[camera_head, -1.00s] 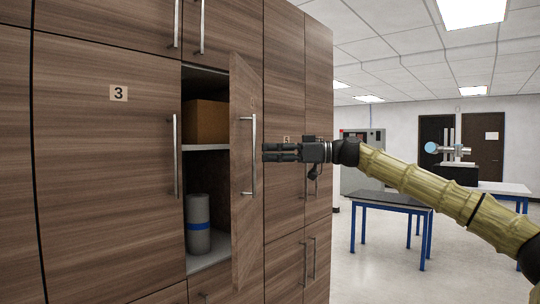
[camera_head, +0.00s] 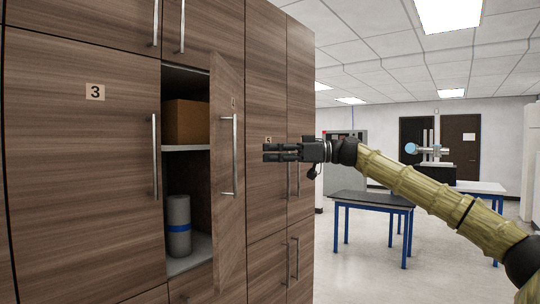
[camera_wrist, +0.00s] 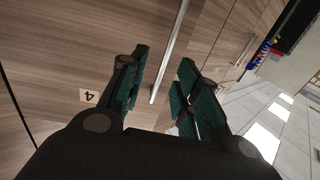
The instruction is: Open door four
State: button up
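Door four (camera_head: 226,190) is a brown wood-grain cabinet door, standing ajar and swung outward. Its metal bar handle (camera_head: 235,155) faces right. My gripper (camera_head: 266,152) is to the right of the handle in the head view, with a gap between them. In the wrist view, the door's "4" label (camera_wrist: 88,96) shows at left. There, my gripper (camera_wrist: 164,60) is open, its fingers apart with nothing held. The handle (camera_wrist: 171,48) appears in the picture between the two fingers, beyond them.
Behind the door, a shelf holds a cardboard box (camera_head: 187,122), with a grey cylinder with a blue band (camera_head: 179,225) below. Closed door three (camera_head: 80,170) is at left. A dark-topped table (camera_head: 372,200) stands at right, with open floor around it.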

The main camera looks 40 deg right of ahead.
jog(key=v, duration=0.2)
jog(key=shift+d, duration=0.45)
jog(key=shift+f, duration=0.1)
jog(key=shift+b, duration=0.45)
